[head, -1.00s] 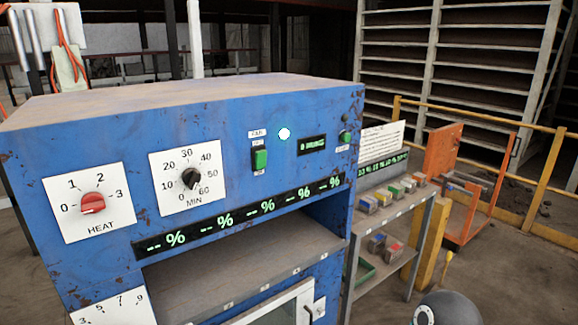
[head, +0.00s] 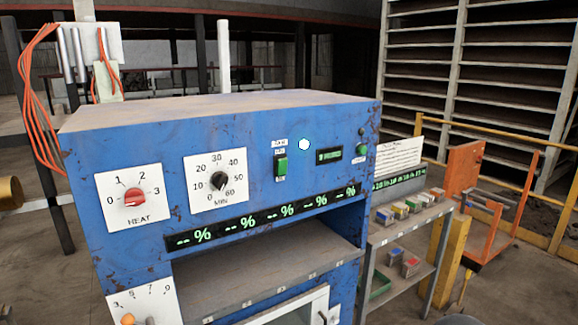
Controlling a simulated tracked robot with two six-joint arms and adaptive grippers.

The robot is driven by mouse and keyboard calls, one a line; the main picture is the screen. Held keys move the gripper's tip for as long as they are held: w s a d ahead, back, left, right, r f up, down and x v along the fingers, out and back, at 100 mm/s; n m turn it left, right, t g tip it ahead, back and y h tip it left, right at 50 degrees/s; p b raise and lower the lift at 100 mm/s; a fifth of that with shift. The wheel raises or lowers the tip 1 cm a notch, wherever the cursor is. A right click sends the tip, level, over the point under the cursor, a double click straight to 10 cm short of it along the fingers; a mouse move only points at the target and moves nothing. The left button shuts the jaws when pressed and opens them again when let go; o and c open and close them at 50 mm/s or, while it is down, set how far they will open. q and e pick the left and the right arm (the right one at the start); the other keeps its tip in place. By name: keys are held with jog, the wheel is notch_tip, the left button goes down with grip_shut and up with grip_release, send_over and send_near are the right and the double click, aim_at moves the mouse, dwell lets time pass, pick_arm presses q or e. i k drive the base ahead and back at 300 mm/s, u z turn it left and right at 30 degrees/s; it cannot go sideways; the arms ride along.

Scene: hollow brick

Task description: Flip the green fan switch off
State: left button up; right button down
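The green fan switch (head: 281,166) sits on the front panel of the blue machine (head: 250,150), under a small white label. It is a small upright green rocker in a dark frame; its exact tilt is too small to tell. A white round dot (head: 304,144) shows just right of and above the switch. A green round button (head: 361,150) is further right, past a small dark display (head: 329,155). Neither of my grippers can be made out in the head view.
A red heat knob (head: 134,197) and a black minute knob (head: 218,181) sit left of the switch. A metal shelf (head: 408,229) with small coloured boxes stands right of the machine. An orange cart (head: 464,169) and yellow rails stand beyond. The space before the switch is clear.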

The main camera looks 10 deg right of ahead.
aim_at(282, 164)
jog(key=u, duration=0.05)
jog(key=i, duration=0.9)
jog(key=z, duration=0.05)
